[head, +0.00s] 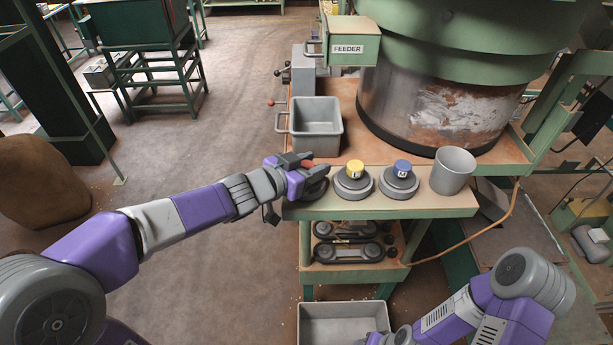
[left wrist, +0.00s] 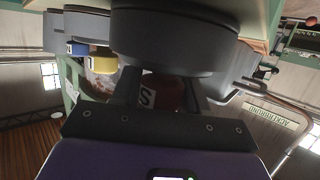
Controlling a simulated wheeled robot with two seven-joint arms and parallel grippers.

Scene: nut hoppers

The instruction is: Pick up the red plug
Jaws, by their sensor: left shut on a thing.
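The red plug (head: 308,163) is at the left end of the green-edged shelf, mostly hidden by my left gripper (head: 309,170). In the left wrist view the plug (left wrist: 166,93) shows dark red with a white lettered label, between the two fingers. My left gripper (left wrist: 165,92) is shut on it. A round grey base (left wrist: 175,42) is right beside the plug; I cannot tell whether they touch. My right arm comes in at the lower right, with its fingers out of the picture.
A yellow plug (head: 354,168) and a blue plug (head: 402,167) stand on round grey bases to the right. A grey cup (head: 452,171) is at the shelf's right. A grey bin (head: 317,128) stands behind, below the feeder box (head: 352,48). Another grey bin (head: 343,308) is low in front.

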